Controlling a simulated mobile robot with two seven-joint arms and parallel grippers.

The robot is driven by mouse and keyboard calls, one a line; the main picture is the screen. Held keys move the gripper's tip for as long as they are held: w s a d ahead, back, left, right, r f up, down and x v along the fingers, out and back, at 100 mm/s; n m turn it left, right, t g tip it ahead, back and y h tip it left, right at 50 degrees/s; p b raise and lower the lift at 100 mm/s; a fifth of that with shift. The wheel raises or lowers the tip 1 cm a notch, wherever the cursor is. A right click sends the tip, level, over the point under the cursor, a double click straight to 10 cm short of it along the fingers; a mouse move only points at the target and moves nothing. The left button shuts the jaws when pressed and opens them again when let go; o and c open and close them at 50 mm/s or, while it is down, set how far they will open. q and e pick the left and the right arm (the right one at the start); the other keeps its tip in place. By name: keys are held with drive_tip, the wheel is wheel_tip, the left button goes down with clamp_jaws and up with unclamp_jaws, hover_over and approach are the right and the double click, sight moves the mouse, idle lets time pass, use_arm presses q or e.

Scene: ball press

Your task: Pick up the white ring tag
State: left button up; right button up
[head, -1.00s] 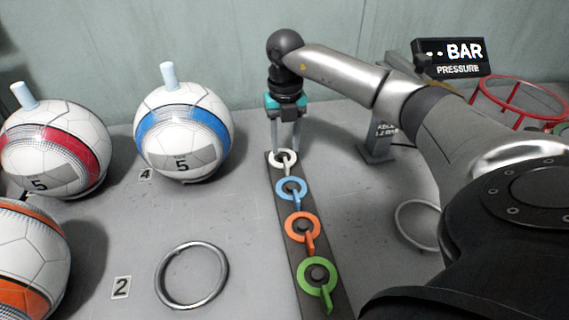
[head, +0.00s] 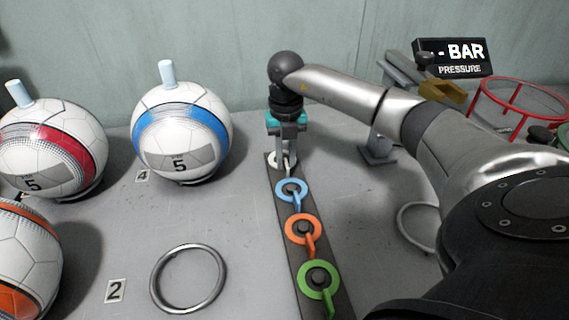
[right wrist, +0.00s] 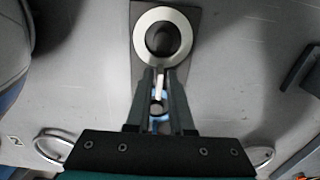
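The white ring tag (right wrist: 137,35) lies at the far end of a dark strip, its ring around a dark peg. It also shows in the head view (head: 273,160), partly hidden by my right gripper. My right gripper (head: 287,160) points down over it. In the right wrist view, its two fingertips (right wrist: 160,72) stand close on both sides of the tag's tail and look shut on it. The ring still sits at the strip, with no visible lift. My left gripper is not in view.
Blue (head: 291,179), orange (head: 290,229) and green (head: 302,278) ring tags line the strip (head: 283,251) towards me. Balls with plugs stand at left, including a blue-banded one (head: 205,115). A metal ring (head: 156,285) lies on the table. A pressure display (head: 460,70) and red hoop stand (head: 520,112) are at right.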

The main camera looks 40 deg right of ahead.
clamp_jaws()
idle(0.4)
